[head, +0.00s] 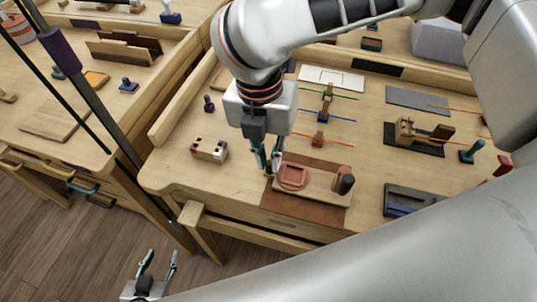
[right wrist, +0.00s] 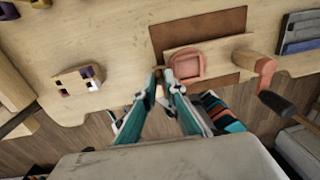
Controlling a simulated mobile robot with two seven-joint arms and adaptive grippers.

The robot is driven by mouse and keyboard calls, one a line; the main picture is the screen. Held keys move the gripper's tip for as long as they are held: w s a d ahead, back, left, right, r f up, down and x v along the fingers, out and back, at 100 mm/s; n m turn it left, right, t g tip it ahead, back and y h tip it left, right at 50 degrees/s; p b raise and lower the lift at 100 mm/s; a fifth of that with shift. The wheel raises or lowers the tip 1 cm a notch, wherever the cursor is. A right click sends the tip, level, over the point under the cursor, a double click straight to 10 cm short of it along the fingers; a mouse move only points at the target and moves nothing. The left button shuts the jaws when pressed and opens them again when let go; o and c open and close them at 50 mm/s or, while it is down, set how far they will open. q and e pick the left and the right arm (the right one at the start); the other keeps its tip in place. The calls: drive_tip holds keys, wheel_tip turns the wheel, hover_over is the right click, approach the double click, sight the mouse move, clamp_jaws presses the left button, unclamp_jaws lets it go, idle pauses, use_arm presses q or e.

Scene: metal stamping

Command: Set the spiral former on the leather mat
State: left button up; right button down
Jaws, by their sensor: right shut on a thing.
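The spiral former (head: 319,184) is a pale wooden board with a reddish square frame near its left end and a dark-handled post at its right. My right gripper (head: 272,164) points down at the board's left end, its fingers shut on it. The right wrist view shows the former (right wrist: 218,43) just beyond the fingertips (right wrist: 165,76). The brown leather mat (head: 303,214) lies beneath the former, which overlaps it in both views. I cannot tell whether the board touches the mat. My left gripper (head: 160,260) is open and empty, low over the floor.
A pale block with dark holes (head: 209,150) stands left of the mat. A dark tray (head: 408,200) lies to the right. Behind are small wooden tools on coloured rods (head: 320,138) and a wooden device on a dark mat (head: 414,136). The bench's front edge is close.

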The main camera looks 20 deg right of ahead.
drive_tip(key=shift+f, duration=0.5)
idle(0.7)
drive_tip(key=c, duration=2)
unclamp_jaws()
drive_tip(key=r, duration=1.2)
drive_tip(key=shift+w+a, duration=0.25)
drive_tip(key=shift+a, duration=0.1)
